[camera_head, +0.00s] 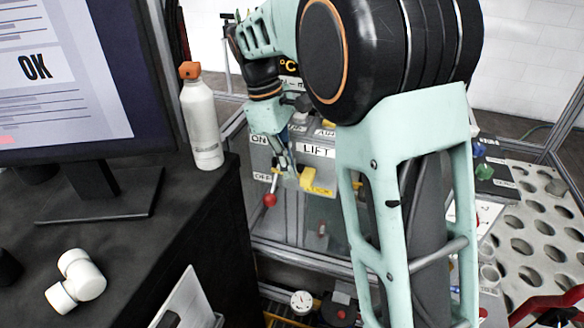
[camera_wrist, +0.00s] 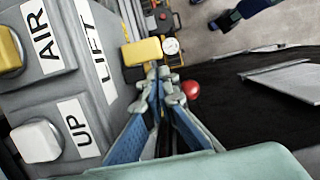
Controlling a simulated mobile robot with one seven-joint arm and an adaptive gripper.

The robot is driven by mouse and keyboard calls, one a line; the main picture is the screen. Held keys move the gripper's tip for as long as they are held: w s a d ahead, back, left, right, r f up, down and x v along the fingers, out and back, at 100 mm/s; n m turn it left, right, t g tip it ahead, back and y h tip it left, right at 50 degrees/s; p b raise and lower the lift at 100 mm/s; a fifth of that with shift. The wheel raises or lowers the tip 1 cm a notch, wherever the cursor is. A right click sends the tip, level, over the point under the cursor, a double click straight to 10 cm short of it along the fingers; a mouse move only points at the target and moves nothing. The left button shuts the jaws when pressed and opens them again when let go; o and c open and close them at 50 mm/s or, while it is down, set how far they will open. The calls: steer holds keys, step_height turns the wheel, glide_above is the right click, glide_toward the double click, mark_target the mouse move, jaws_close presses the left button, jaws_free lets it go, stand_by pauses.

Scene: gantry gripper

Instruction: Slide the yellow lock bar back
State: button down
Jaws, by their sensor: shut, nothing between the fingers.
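The yellow lock bar (camera_head: 312,182) juts from the front of the grey control box (camera_head: 318,166), below the LIFT label. In the wrist view it is a yellow block (camera_wrist: 143,52) just beyond my fingertips, slightly left of them. My gripper (camera_head: 284,168) is shut and empty, pointing down in front of the box, left of the bar. In the wrist view my fingertips (camera_wrist: 158,73) come together close to the bar; I cannot tell whether they touch it. A red ball knob (camera_head: 270,200) on a lever is at the lower left of my gripper; it also shows in the wrist view (camera_wrist: 191,90).
In the wrist view, a yellow button (camera_wrist: 9,51) by AIR and a white button (camera_wrist: 37,141) by UP stand on the box. A black desk (camera_head: 150,215) with a monitor, a white bottle (camera_head: 202,120) and a white fitting (camera_head: 77,282) is at left.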

mark_target(313, 174)
steer(key=shift+s+d, duration=0.1)
steer(key=shift+d, duration=0.2)
steer(key=shift+s+d+f, duration=0.1)
steer(key=shift+s+d, duration=0.2)
steer(key=shift+d, duration=0.45)
steer(key=shift+s+d+r, duration=0.1)
steer(key=shift+s+d, duration=0.25)
steer(key=shift+d, duration=0.4)
steer(key=shift+s+d+f, duration=0.1)
steer(key=shift+s+d, duration=0.2)
steer(key=shift+d, duration=0.45)
